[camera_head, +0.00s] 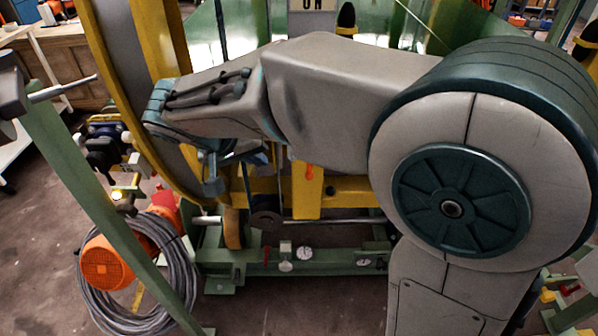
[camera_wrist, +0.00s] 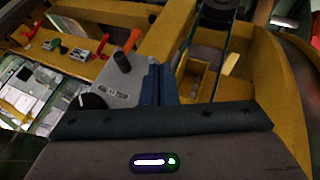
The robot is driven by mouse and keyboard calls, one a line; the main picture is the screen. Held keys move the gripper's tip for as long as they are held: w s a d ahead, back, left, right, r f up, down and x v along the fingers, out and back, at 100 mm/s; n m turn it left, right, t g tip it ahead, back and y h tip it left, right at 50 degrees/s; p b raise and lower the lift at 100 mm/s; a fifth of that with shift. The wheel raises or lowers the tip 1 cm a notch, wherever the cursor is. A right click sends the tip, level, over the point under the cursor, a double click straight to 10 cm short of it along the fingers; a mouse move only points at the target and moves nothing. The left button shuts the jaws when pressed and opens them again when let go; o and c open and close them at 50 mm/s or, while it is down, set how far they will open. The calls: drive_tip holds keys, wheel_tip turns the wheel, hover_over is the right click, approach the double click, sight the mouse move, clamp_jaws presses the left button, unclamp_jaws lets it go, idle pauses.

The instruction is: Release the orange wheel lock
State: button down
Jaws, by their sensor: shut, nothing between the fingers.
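A small orange lever (camera_head: 309,172), which looks like the wheel lock, stands on the yellow frame beneath my arm in the head view. In the wrist view an orange handle (camera_wrist: 131,40) sticks up beside a grey plate with a black knob, beyond my fingers and a little to their left. My gripper (camera_wrist: 160,84) is shut and empty, its dark blue fingers together next to the grey plate. It is apart from the orange handle. In the head view my gripper (camera_head: 213,186) hangs by the large yellow ring, partly hidden by my arm.
The large yellow ring (camera_head: 125,75) stands close at the left of my gripper. Yellow frame beams (camera_wrist: 275,85) lie close at the right in the wrist view. An orange motor (camera_head: 107,262) and coiled cable lie at lower left.

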drive_tip(key=shift+a, duration=0.15)
drive_tip(key=w+d+f+b, duration=0.1)
drive_tip(key=w+d+f, duration=0.4)
drive_tip(key=d+f, duration=0.3)
idle(0.3)
